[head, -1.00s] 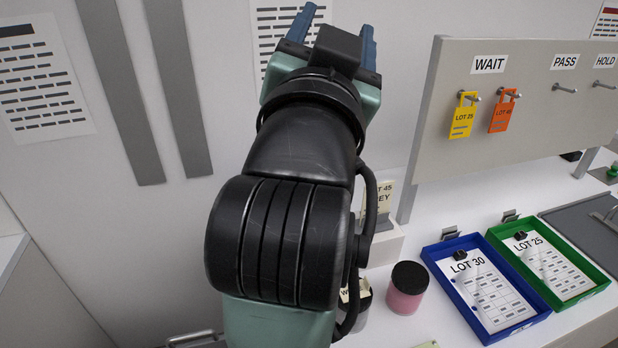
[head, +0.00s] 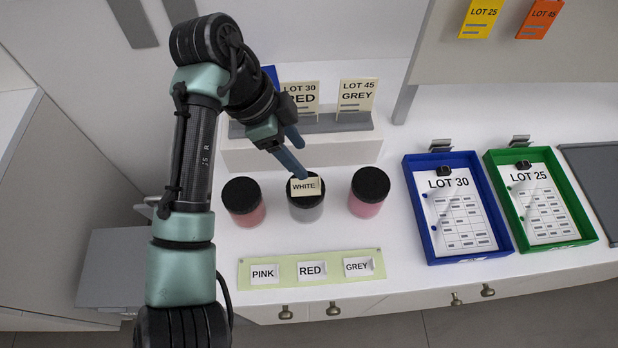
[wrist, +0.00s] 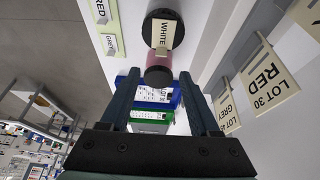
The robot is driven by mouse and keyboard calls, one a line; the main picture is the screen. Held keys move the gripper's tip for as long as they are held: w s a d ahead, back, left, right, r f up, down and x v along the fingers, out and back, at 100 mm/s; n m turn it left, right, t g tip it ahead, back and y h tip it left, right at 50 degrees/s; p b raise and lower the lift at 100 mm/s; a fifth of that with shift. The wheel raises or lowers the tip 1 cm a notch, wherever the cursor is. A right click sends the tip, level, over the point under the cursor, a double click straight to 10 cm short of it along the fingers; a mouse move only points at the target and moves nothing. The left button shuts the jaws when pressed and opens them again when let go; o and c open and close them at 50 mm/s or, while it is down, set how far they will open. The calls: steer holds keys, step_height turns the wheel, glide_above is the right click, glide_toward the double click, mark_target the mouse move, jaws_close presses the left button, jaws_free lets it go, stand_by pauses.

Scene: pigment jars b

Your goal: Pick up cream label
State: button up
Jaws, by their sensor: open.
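A small cream label reading WHITE (head: 305,187) lies on the black lid of the middle jar (head: 306,211), which has grey contents. The label also shows in the wrist view (wrist: 166,36), upper middle, beyond the fingertips. My gripper (head: 303,162) is open and empty, its blue fingers pointing down toward this lid from behind and left. In the head view one fingertip is right by the label's upper edge; I cannot tell whether it touches. In the wrist view the open fingers (wrist: 158,78) stand apart from the label.
A red jar (head: 243,203) and a pink jar (head: 369,193) flank the middle jar. Behind, a ledge (head: 262,155) bears cream LOT 30 RED (head: 300,97) and LOT 45 GREY (head: 356,96) cards. In front lies a pale green strip (head: 290,269) with PINK, RED and GREY labels. Blue (head: 419,225) and green (head: 503,210) trays stand right.

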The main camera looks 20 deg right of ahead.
mark_target(319, 179)
steer(key=p+x, duration=0.2)
steer(key=x, duration=0.7)
steer(key=shift+w+d+f+p, duration=0.1)
steer(key=shift+f+p, duration=0.2)
steer(key=shift+p, duration=0.1)
jaws_close()
